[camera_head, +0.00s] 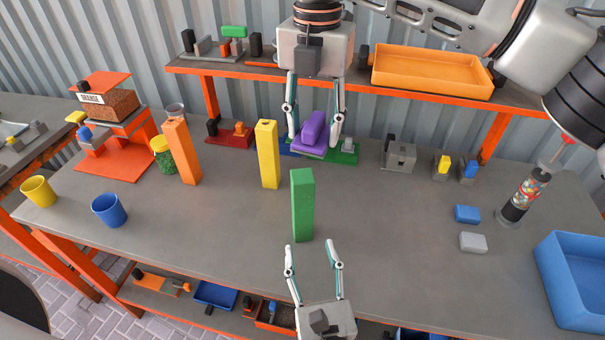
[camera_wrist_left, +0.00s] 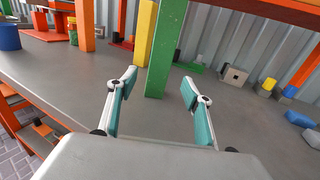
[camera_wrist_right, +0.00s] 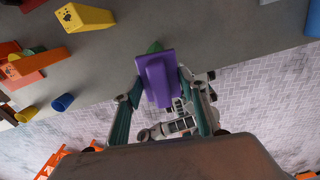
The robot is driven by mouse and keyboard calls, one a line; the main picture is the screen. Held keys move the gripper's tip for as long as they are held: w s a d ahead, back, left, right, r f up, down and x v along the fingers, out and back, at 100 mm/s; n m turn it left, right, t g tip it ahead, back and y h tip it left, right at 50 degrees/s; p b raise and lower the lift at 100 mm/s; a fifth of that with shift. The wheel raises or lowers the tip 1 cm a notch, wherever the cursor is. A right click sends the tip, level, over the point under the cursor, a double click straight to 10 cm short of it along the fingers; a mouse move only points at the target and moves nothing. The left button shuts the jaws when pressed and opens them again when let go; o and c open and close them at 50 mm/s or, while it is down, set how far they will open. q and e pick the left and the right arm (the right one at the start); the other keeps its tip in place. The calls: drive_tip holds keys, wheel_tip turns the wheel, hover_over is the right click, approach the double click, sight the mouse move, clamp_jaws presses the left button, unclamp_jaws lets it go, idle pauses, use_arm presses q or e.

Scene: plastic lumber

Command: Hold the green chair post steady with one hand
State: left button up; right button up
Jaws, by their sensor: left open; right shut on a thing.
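The green chair post (camera_head: 302,205) stands upright near the middle of the grey table. It also shows upright in the left wrist view (camera_wrist_left: 166,50). My left gripper (camera_head: 314,245) is open and empty at the table's front edge, just in front of the post. In the left wrist view the post stands beyond and between the two fingers, apart from them. My right gripper (camera_head: 315,138) is shut on a purple piece (camera_head: 314,132), held behind the post toward the back of the table. The purple piece also shows between the fingers in the right wrist view (camera_wrist_right: 157,78).
A yellow post (camera_head: 267,154) and an orange post (camera_head: 182,152) stand to the left. Blue (camera_head: 109,210) and yellow cups (camera_head: 38,191) stand farther left. A blue bin (camera_head: 575,280) is at the right. An orange tray (camera_head: 432,72) is on the shelf.

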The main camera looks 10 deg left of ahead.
use_arm(q)
drive_tip(key=shift+s+d, duration=0.3)
drive_tip(key=shift+s, duration=0.35)
drive_tip(key=shift+s+r, duration=0.1)
drive_tip(key=shift+r, duration=0.15)
wheel_tip(320, 180, up, 6)
idle(0.6)
